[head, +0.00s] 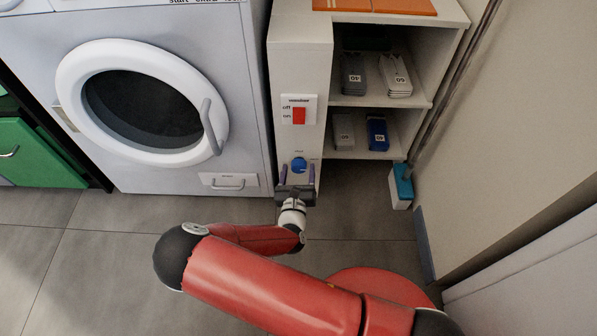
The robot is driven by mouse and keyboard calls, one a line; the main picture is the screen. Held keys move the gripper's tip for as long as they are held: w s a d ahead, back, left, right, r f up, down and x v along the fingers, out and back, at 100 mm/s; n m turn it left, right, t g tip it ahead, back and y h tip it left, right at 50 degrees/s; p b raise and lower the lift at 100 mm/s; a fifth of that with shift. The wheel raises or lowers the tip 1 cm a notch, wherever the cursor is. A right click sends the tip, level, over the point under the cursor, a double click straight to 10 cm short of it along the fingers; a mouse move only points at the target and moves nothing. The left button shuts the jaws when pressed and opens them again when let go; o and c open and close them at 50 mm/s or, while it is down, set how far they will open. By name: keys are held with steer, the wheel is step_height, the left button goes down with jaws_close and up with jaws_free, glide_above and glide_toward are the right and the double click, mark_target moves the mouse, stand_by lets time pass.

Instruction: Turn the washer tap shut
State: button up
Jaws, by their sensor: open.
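The washer tap (299,165) is a round blue knob low on the front of a narrow white panel (299,68). Small lettering above and beside it is too small to read surely. My gripper (297,173) is at the tap from below, with its two purplish fingers apart, one on each side of the knob in the picture. I cannot tell whether the fingers touch it. The gripper is open, and its body hides the panel's lower end. The white washer (249,120) with a round dark door stands to the left.
A red switch (299,116) marked off and on sits above the tap. White shelves (375,102) with small boxes stand right of the panel. A white and blue object (401,187) stands on the floor by the right wall. Grey floor (90,260) at the left is clear.

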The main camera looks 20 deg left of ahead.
steer(key=shift+w, duration=0.2)
steer(key=shift+c, duration=0.2)
steer(key=c, duration=0.9)
